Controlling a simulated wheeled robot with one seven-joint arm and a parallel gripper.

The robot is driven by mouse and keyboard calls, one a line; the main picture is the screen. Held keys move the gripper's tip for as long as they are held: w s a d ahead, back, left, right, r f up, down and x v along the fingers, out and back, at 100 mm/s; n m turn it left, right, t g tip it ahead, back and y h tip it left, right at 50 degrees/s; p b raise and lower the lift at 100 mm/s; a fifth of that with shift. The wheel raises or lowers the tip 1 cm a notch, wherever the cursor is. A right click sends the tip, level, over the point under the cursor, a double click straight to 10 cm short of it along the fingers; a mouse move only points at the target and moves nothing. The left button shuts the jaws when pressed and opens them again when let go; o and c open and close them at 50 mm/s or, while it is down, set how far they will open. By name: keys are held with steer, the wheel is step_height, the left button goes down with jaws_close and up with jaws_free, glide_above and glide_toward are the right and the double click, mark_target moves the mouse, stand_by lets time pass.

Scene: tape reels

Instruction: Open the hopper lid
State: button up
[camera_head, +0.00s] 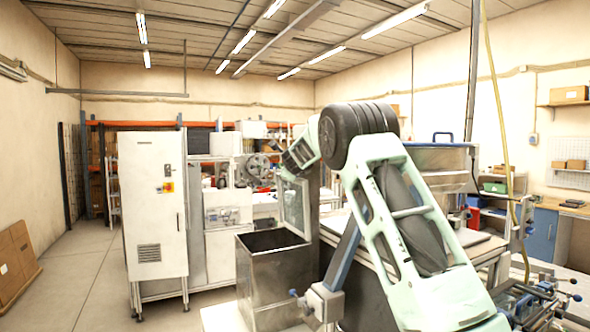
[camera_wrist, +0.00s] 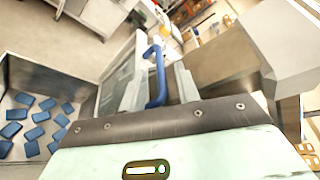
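The hopper (camera_head: 264,285) is a grey metal bin with a dark, open top in the head view. Its lid (camera_head: 292,204), a framed panel with a pale window, stands raised, close to upright, at the bin's back right edge. My gripper (camera_head: 297,156) is at the lid's upper edge. In the wrist view, a blue handle (camera_wrist: 157,78) lies between the fingers of my gripper (camera_wrist: 159,66). Gaps show beside the handle, so the fingers look open around it. The hopper (camera_wrist: 50,77) at left holds several blue pieces (camera_wrist: 38,125).
A white cabinet (camera_head: 155,205) and a machine with reels (camera_head: 255,168) stand behind the hopper. My arm crosses the right side and hides part of the worktable (camera_head: 475,240). Flat boxes (camera_head: 14,262) lean at the left wall. Floor at left is clear.

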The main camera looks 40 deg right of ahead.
steer(key=b+v, duration=0.3)
steer(key=v, duration=1.1)
